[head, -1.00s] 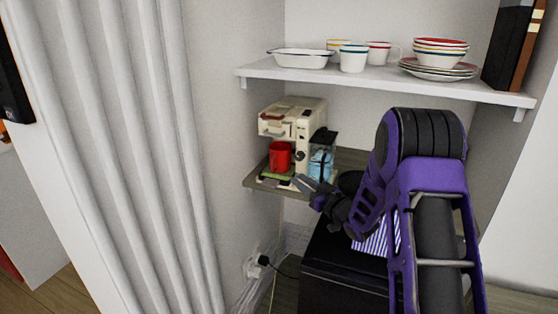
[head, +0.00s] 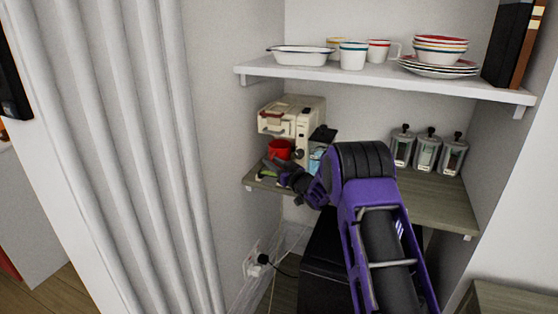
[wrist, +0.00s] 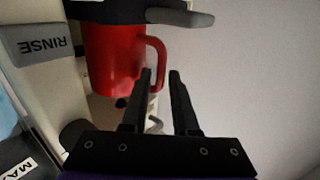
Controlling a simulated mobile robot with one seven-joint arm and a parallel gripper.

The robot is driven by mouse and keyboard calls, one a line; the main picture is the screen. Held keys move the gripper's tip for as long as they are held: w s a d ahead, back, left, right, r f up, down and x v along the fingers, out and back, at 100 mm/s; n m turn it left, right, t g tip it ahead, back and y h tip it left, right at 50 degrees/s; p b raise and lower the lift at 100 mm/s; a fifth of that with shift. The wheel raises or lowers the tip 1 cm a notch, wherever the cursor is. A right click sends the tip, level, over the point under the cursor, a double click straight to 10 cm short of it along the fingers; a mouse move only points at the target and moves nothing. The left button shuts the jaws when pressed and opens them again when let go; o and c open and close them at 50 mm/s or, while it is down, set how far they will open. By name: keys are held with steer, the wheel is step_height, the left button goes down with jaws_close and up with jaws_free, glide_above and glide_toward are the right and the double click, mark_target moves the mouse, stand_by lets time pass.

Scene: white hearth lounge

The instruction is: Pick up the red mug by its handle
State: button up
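The red mug (head: 279,149) stands under the front of the cream coffee machine (head: 300,118) on the wooden lower shelf. In the wrist view the red mug (wrist: 108,58) is large, and its handle (wrist: 158,62) sticks out to the right.
Several lidded jars (head: 427,152) stand to the right on the lower shelf (head: 420,200). The white upper shelf (head: 385,80) holds dishes and mugs. A wall is close on the left.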

steer(key=shift+w+a, duration=0.25)
steer(key=shift+w, duration=0.1)
jaws_close()
steer(key=shift+r, duration=0.1)
stand_by(1.1)
